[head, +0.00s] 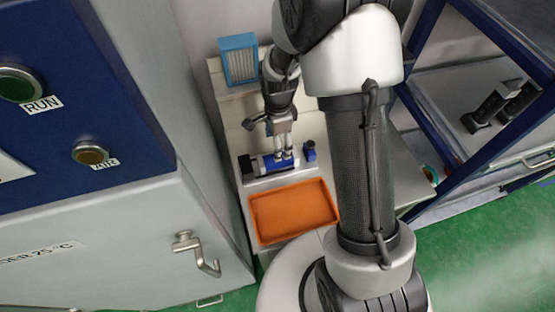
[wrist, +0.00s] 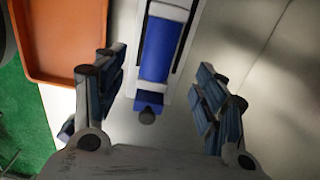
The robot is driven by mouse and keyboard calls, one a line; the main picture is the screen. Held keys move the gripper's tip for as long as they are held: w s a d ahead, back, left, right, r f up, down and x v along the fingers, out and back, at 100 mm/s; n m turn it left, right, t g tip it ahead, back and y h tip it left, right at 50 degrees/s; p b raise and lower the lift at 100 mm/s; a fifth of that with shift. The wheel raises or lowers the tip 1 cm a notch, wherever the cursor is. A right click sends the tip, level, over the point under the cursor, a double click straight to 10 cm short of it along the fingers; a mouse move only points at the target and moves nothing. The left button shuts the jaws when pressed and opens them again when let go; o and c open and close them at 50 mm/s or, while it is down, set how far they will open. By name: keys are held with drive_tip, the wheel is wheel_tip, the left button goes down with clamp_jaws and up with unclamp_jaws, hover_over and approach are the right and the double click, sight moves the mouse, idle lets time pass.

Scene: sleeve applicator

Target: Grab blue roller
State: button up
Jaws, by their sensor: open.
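The blue roller (wrist: 161,50) lies in a white holder, seen in the wrist view at the upper middle, with a dark knob at its near end. In the head view the blue roller (head: 270,164) lies on the bench just behind the orange tray, partly hidden by my gripper. My gripper (head: 283,154) is over the roller in the head view. In the wrist view my gripper (wrist: 161,85) is open, its fingers spread on either side of the roller's near end, with clear gaps. Nothing is held.
An orange tray (head: 256,238) stands in front of the roller, and its rim shows at left in the wrist view (wrist: 60,79). A blue box (head: 238,58) stands at the back. A blue-and-grey cabinet (head: 130,225) is at left. A blue frame (head: 490,130) is at right.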

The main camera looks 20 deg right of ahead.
wheel_tip(320, 180, down, 8)
drive_tip(key=shift+f+b, duration=0.25)
drive_tip(key=shift+b, duration=0.4)
drive_tip(key=shift+c, duration=0.4)
drive_tip(key=c, duration=1.4)
